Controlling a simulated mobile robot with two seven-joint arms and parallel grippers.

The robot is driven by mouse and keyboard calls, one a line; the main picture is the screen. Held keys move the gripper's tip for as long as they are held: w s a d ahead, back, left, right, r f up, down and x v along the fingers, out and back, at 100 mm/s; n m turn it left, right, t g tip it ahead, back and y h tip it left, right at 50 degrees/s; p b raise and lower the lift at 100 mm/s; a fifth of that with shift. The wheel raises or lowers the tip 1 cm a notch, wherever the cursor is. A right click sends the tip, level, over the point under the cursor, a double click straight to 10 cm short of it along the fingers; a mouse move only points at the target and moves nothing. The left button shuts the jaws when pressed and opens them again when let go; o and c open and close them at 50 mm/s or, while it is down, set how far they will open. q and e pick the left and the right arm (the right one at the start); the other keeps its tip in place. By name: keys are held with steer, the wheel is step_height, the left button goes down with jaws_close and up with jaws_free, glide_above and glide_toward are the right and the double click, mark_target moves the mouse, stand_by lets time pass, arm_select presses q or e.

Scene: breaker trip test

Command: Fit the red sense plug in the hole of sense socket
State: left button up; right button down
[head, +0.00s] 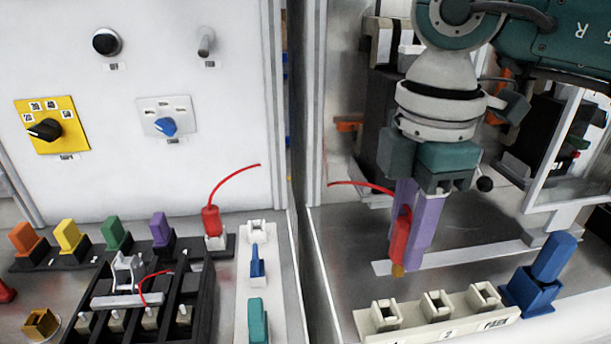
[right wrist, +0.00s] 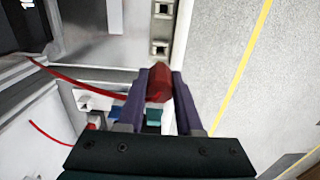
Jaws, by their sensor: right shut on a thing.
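My right gripper (head: 408,232) has purple fingers and is shut on a red plug (head: 400,238) with a brass-coloured tip pointing down. A red lead runs left from the plug. The plug is held in the air behind a cream strip (head: 410,328) with several square-holed sockets, including a left socket (head: 386,314), a middle one (head: 436,305) and a right one (head: 483,296). I cannot tell which is the sense socket. In the right wrist view the red plug (right wrist: 158,82) shows between the fingers (right wrist: 160,85), apart from two square sockets beyond. My left gripper is not in view.
A blue block (head: 553,257) stands right of the strip. Another red plug (head: 212,220) with a lead stands at the left panel. Coloured plugs, a black rack (head: 205,300) and a teal piece (head: 258,322) are at left. A panel edge (head: 300,200) divides the areas.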

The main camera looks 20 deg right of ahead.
mark_target(398, 274)
steer(key=shift+d, duration=0.1)
step_height(398, 274, down, 6)
steer(key=b, duration=0.4)
steer(key=shift+r, duration=0.2)
steer(key=shift+f, duration=0.1)
stand_by(1.7)
steer(key=shift+f, duration=0.2)
stand_by(0.3)
steer(key=shift+f+b, duration=1.4)
steer(key=shift+f, duration=0.5)
steer(key=c, duration=0.5)
jaws_free()
steer(key=shift+r, duration=0.1)
